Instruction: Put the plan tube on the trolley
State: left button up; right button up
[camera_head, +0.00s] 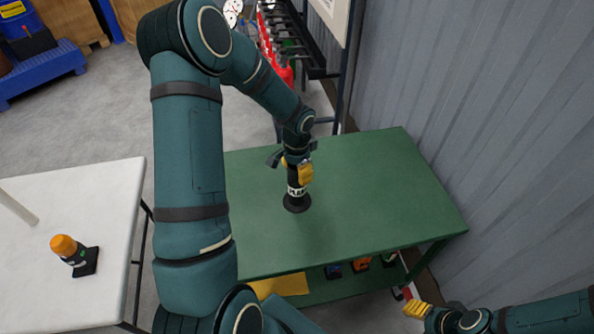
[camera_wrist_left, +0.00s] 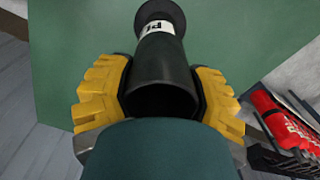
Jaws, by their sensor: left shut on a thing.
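The plan tube (camera_head: 297,203) is a black upright cylinder with a flared foot and a white label. It also shows in the left wrist view (camera_wrist_left: 166,62), where its open end is between the yellow fingers. My left gripper (camera_head: 298,168) is shut on the tube's upper part, also seen in the left wrist view (camera_wrist_left: 162,95). The tube is at the green top (camera_head: 380,180) of a two-level stand, which may be the trolley; its foot seems to be on or just above that top. My right gripper (camera_head: 417,309) is at the lower right; its finger opening is unclear.
A white table (camera_head: 85,195) at the left bears a black and orange item (camera_head: 72,252) and a pale rod (camera_head: 15,208). The green stand's lower shelf holds small items and a yellow sheet (camera_head: 278,286). Red extinguishers (camera_head: 283,70) stand behind. A corrugated wall (camera_head: 480,110) bounds the right.

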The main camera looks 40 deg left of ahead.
pick_arm(q)
jog(key=shift+f, duration=0.1)
jog(key=o, duration=1.4)
jog(key=shift+c, duration=0.2)
notch_tip(320, 180, up, 12)
jog(key=p, duration=0.1)
jog(key=shift+p, duration=0.4)
